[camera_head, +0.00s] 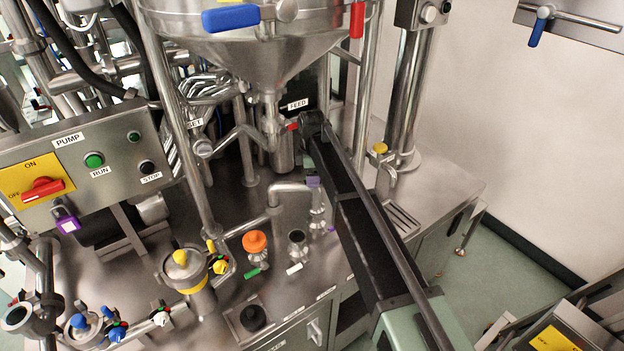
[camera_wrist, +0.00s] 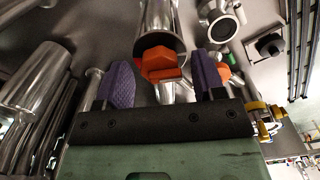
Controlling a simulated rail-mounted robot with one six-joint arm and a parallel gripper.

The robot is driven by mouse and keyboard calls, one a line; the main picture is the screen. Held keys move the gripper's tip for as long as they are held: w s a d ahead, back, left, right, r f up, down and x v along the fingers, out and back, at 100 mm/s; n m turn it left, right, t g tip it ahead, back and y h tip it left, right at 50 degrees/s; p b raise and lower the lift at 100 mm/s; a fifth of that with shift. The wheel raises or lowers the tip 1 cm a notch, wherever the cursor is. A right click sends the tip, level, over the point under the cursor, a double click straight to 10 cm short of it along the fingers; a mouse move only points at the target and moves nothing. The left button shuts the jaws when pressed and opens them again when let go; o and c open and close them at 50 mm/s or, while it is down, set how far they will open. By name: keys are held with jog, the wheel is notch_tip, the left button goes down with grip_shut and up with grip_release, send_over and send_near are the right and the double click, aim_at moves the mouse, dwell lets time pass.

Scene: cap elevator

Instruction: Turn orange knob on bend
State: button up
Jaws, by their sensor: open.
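In the wrist view, a faceted orange-red knob (camera_wrist: 156,60) sits at the end of a steel pipe (camera_wrist: 161,25). My gripper (camera_wrist: 164,72) is open, with one purple finger pad on each side of this knob. The fingers look apart from it, with a wider gap on the right. A larger orange knob (camera_head: 255,241) stands on a fitting on the bench top.
The steel hopper (camera_head: 270,50) hangs above my gripper. A pipe bend (camera_head: 290,188) rises from the bench below. The pump control box (camera_head: 85,158) is at left, and a yellow-topped pot (camera_head: 184,270) stands at front. More pipes crowd the left of the wrist view.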

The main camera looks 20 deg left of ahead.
jog(key=shift+c, duration=0.4)
jog(key=c, duration=0.8)
